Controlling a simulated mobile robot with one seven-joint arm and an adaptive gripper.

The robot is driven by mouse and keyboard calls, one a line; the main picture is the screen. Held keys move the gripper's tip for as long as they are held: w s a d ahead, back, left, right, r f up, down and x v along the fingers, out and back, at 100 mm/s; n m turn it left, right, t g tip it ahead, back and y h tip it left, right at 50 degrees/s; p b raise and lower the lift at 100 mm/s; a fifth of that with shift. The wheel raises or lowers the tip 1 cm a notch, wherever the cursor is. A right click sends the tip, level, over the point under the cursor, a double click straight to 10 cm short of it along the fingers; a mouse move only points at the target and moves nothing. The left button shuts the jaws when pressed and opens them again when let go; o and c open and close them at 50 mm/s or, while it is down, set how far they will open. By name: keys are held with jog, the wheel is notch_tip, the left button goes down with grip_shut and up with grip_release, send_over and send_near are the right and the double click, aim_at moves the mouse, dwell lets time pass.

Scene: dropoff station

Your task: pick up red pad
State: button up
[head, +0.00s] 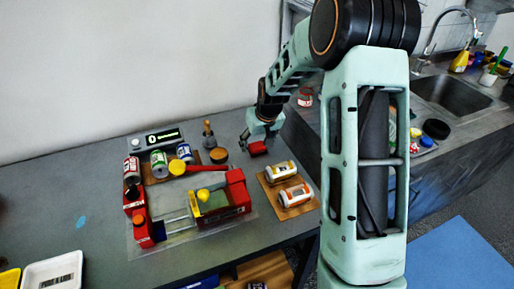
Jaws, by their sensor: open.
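A small red pad (257,149) lies near the back of the grey table, right of the middle of the items there. My gripper (259,143) is over the red pad, pointing down with its fingers open. The fingers are very close to the pad's upper side and partly hide it. At this size I cannot tell whether they touch it or stand on both sides of it.
A red and yellow device (216,213) stands left of the pad. Two lying cans rest on a wooden board (267,193) in front of it. Several cans stand by a display unit (157,137). A white tray (55,268) is at front left. The table's left part is mostly clear.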

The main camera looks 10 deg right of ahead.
jog(key=shift+w+f, duration=0.1)
jog(key=shift+f, duration=0.15)
jog(key=shift+c, duration=0.3)
jog(key=c, duration=1)
jog(key=shift+r, duration=0.1)
